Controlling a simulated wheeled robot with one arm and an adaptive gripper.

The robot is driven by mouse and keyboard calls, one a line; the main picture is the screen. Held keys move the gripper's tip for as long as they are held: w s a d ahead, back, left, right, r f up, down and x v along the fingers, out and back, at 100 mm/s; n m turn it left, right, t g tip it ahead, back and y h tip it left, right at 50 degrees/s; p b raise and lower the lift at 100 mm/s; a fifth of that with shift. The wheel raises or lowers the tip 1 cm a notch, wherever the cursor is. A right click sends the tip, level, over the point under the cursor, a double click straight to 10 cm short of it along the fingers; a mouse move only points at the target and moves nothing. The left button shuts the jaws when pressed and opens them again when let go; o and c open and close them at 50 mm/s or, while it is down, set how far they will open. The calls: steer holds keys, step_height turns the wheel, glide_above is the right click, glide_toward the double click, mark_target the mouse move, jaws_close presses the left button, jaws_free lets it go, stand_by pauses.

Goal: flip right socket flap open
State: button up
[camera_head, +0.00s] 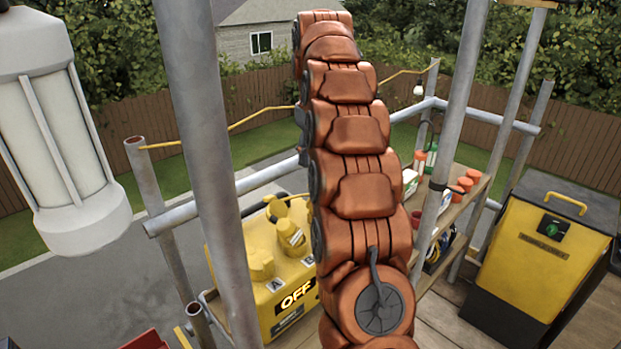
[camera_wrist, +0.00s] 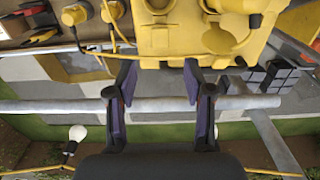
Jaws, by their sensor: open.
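The yellow power box (camera_head: 262,295) stands behind my arm in the head view, with an "OFF" display and sockets marked A and B on top. The left socket flap (camera_head: 260,262) looks closed. The right socket flap (camera_head: 291,236), by the B mark, is also yellow; whether it is shut is unclear. A yellow cable or handle shows behind it. In the wrist view, the box (camera_wrist: 185,52) fills the upper middle, with rounded yellow parts at the top edge. My gripper (camera_wrist: 160,75) is open and empty, its fingertips close to the box edge. The head view hides it behind my arm.
Scaffold poles (camera_head: 205,150) stand near my arm, and a rail (camera_wrist: 60,106) crosses behind the fingers. Yellow plugs (camera_wrist: 76,15) with a cable lie beside the box. A shelf with orange-lidded jars (camera_head: 465,184) and a yellow-black bin (camera_head: 540,255) are at right. A lamp hangs left.

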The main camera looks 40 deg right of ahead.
steer(key=shift+s+f, duration=0.15)
steer(key=shift+f, duration=1.1)
steer(key=shift+f+p, duration=0.9)
steer(key=shift+f, duration=1.55)
jaws_close()
